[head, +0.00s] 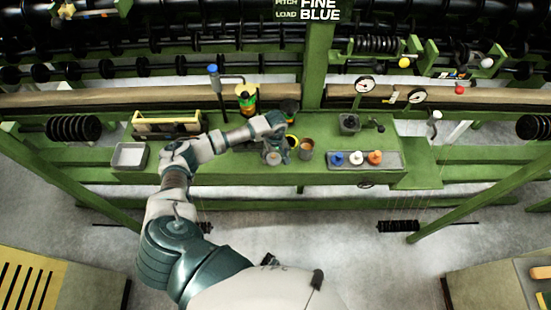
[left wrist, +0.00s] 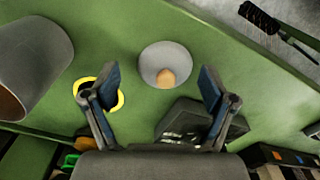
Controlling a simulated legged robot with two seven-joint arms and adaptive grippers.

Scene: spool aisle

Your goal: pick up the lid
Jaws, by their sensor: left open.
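The lid (left wrist: 150,60), a round light-grey disc with an orange-tan knob (left wrist: 167,78), lies on the green bench top in the left wrist view. My left gripper (left wrist: 154,85) is open, its two fingers apart on either side of the knob's line, with nothing between them. The picture does not settle how high the fingers are above the lid. In the head view my left gripper (head: 276,156) hangs over the bench's front part and largely hides the lid. My right gripper is not in view.
A grey pot (left wrist: 33,62) stands close by, also in the head view (head: 306,147). A yellow ring (left wrist: 118,100) and a dark block (left wrist: 185,122) lie near the fingers.

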